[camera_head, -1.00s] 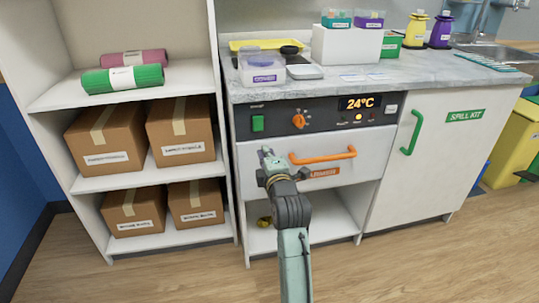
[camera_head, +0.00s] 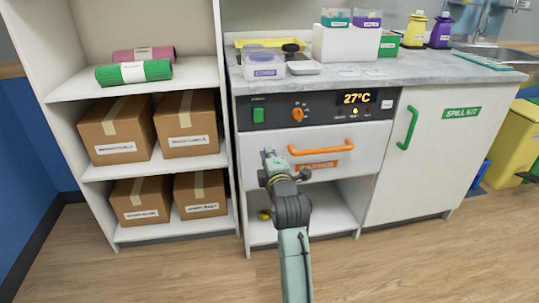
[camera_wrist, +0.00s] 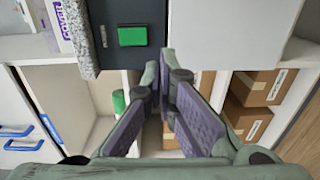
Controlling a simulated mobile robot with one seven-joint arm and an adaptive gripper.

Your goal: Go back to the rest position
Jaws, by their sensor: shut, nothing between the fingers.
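My gripper (camera_head: 268,154) is in front of the left side of a white drawer (camera_head: 345,150) with an orange handle (camera_head: 320,147). The gripper is left of the handle and apart from it. In the wrist view my gripper (camera_wrist: 160,62) has its fingers close together, shut and empty. The green switch (camera_wrist: 133,36) shows just beyond the fingertips there; in the head view the switch (camera_head: 258,115) is on the dark control panel above the drawer. The panel's display (camera_head: 357,98) reads 27°C.
A shelf unit at left holds cardboard boxes (camera_head: 115,128) and rolled mats (camera_head: 133,73). Containers (camera_head: 264,66) stand on the marble counter (camera_head: 440,70). A spill kit cupboard (camera_head: 420,160) is at right. An open compartment lies below the drawer. Wood floor (camera_head: 400,270) in front is clear.

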